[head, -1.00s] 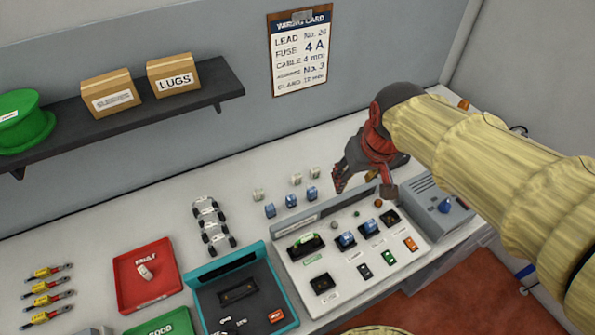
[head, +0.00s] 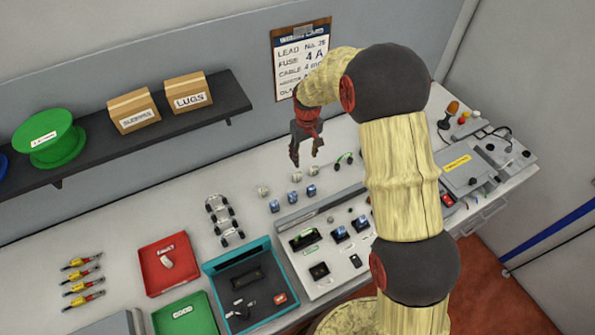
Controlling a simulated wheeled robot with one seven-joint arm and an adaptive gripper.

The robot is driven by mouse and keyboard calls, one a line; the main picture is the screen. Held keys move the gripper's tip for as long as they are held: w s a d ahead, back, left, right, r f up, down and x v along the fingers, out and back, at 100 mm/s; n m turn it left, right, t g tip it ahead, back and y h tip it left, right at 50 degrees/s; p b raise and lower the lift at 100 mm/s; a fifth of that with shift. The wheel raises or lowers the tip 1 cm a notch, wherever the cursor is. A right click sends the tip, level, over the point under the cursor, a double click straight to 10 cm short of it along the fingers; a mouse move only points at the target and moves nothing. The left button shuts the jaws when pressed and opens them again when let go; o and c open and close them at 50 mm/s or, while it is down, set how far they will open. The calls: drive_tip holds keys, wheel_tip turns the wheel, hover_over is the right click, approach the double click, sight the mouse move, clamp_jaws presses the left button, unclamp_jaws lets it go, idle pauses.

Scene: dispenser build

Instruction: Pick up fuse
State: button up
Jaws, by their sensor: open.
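My gripper (head: 305,159) is open and empty, pointing down above the bench near the back wall.
A light panel (head: 333,278) with switches and sockets lies in front of the blocks, partly behind my arm. Left are a teal-rimmed tray (head: 210,270), a red FAULT tray (head: 150,279) and a green GOOD tray (head: 198,308). A dark shelf (head: 200,116) with boxes juts from the wall.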

drive_tip(key=p, duration=0.2)
hover_over(297, 173)
drive_tip(key=shift+n+g, duration=0.3)
drive_tip(key=f, duration=0.3)
drive_tip(key=d+f, duration=0.1)
drive_tip(key=f, duration=0.1)
drive_tip(key=shift+s+f, duration=0.15)
drive_tip(key=shift+f, duration=0.05)
drive_tip(key=shift+a+f+p, duration=0.1)
drive_tip(key=shift+a+f, duration=0.05)
drive_tip(key=shift+f, duration=1.2)
drive_tip(key=shift+a+f+p, duration=0.1)
drive_tip(key=shift+a+f, duration=0.1)
drive_tip(key=shift+f, duration=1.2)
drive_tip(key=shift+a+f+p, duration=0.1)
drive_tip(key=shift+a+f, duration=0.05)
drive_tip(key=shift+f, duration=1.2)
drive_tip(key=shift+c, duration=0.4)
drive_tip(key=c, duration=0.9)
drive_tip(key=shift+c, duration=0.2)
drive_tip(key=shift+r, duration=0.1)
